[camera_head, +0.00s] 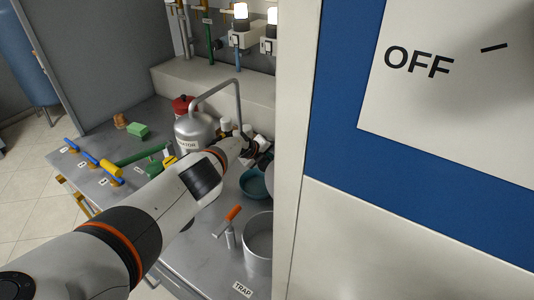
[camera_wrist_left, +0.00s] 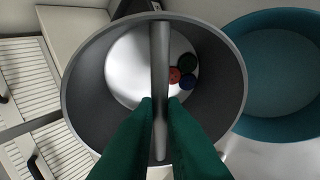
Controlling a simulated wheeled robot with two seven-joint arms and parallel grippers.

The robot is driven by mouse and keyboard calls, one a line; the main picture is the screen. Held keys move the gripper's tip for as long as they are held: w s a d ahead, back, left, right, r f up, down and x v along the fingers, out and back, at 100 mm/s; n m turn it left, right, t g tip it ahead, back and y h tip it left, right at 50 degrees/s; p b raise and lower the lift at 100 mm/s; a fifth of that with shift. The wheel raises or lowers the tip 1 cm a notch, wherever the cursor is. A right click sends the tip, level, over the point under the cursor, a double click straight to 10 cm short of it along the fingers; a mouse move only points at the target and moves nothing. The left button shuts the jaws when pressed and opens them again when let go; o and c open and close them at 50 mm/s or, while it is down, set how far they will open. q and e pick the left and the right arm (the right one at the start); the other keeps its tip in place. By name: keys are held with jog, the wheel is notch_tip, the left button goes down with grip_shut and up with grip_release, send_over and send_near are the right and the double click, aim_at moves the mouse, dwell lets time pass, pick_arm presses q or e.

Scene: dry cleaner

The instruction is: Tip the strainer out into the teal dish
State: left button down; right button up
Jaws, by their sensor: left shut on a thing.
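My left gripper (camera_head: 262,150) reaches over the metal counter, partly cut off by the blue and white panel. In the left wrist view its green fingers (camera_wrist_left: 160,110) are shut on the bar across the top of the strainer (camera_wrist_left: 85,95), a round grey basket. Small red, green and blue discs (camera_wrist_left: 184,72) lie inside it, right of the bar. The teal dish (camera_wrist_left: 285,70) is beside the strainer on the right, partly out of frame. In the head view the teal dish (camera_head: 251,184) sits below my gripper; the strainer is hard to make out there. My right gripper is not in view.
A large grey pot (camera_head: 258,245) and an orange-handled valve (camera_head: 230,222) stand at the counter's front. A metal tank with a bent pipe (camera_head: 196,132) stands behind my arm. The tall blue and white panel (camera_head: 340,130) closes off the right side.

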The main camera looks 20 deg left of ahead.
pick_arm(q)
jog(key=shift+w+f, duration=0.15)
jog(key=shift+f, duration=0.15)
jog(key=shift+s+a+t+p, duration=0.15)
jog(key=shift+s+t+p, duration=0.15)
jog(key=shift+s, duration=0.1)
jog(key=shift+s+a+f+n+t+h, duration=0.2)
jog(key=shift+s+a+n+t+h, duration=0.15)
jog(key=shift+s+t+h, duration=0.25)
jog(key=shift+s+a+f+t+h+b, duration=0.25)
jog(key=shift+a+f+t+h+b, duration=0.15)
jog(key=shift+f+t+b, duration=0.35)
jog(key=shift+s+a+f+n+t+h+b, duration=0.2)
jog(key=shift+s+a+n+t+h+b, duration=0.4)
jog(key=shift+t+b, duration=1.55)
jog(key=shift+s+a+f+n+t+h+b, duration=0.4)
jog(key=shift+s+t+h+b, duration=0.4)
jog(key=shift+b, duration=2.5)
jog(key=shift+s+a+f+n+t+h+b, duration=0.1)
jog(key=shift+s+a+n+t+h+b, duration=0.4)
jog(key=shift+t+b, duration=1.65)
pick_arm(e)
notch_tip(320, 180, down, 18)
jog(key=b, duration=0.1)
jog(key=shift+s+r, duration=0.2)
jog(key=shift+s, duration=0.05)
pick_arm(q)
jog(key=shift+s+a+r+g, duration=0.1)
jog(key=shift+r+g, duration=0.05)
jog(key=shift+g, duration=0.5)
